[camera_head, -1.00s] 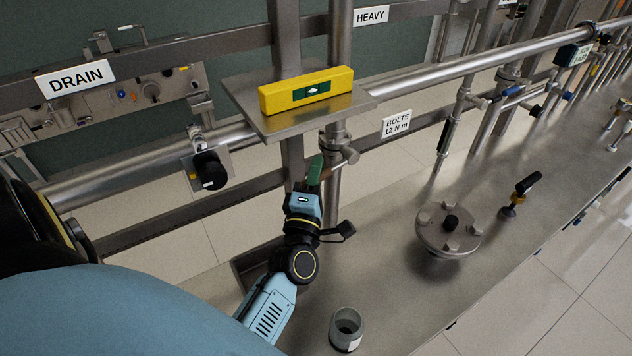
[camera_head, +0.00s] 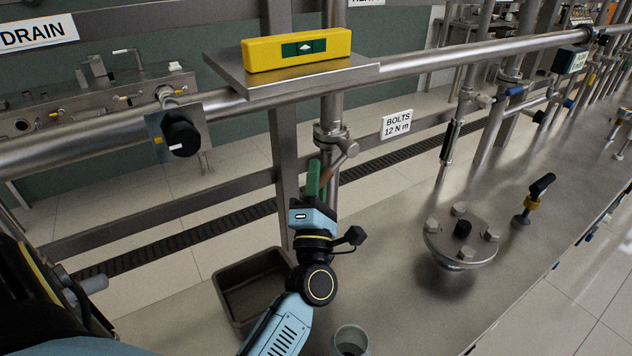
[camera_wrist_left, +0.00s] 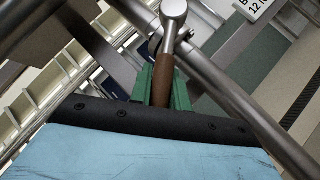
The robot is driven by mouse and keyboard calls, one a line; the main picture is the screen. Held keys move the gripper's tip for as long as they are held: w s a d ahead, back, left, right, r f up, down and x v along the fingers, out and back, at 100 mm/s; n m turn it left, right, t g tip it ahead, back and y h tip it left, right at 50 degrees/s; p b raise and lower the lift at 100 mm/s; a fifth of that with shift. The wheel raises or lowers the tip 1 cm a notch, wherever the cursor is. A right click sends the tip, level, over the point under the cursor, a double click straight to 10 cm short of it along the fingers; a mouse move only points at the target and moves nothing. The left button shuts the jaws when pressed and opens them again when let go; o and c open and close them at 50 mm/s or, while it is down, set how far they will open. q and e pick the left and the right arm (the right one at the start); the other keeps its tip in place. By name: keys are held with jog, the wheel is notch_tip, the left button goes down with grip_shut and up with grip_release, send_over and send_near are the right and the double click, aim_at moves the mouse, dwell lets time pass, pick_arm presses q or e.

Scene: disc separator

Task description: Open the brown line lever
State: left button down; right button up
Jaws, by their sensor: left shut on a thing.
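The brown line lever (camera_head: 328,176) joins a valve on the vertical steel pipe below the shelf. Its metal hub (camera_wrist_left: 174,12) and brown handle (camera_wrist_left: 163,82) show clearly in the left wrist view. My left gripper (camera_head: 314,178) has green fingers and is shut on the brown handle; in the left wrist view the fingers (camera_wrist_left: 163,88) lie on both sides of it. The handle slants down from the hub, and its lower end is hidden between the fingers. My right gripper is not in view.
A yellow level (camera_head: 296,50) lies on the steel shelf (camera_head: 290,78) above the lever. A grey tray (camera_head: 232,280) and a grey cup (camera_head: 350,340) are near my left arm.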

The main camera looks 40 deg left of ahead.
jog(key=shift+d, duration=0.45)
pick_arm(q)
jog(key=c, duration=1.3)
grip_release()
jog(key=shift+f, duration=0.1)
jog(key=shift+s+d+f, duration=0.2)
jog(key=shift+s, duration=0.1)
jog(key=shift+b+v, duration=1.05)
jog(key=shift+v, duration=5.15)
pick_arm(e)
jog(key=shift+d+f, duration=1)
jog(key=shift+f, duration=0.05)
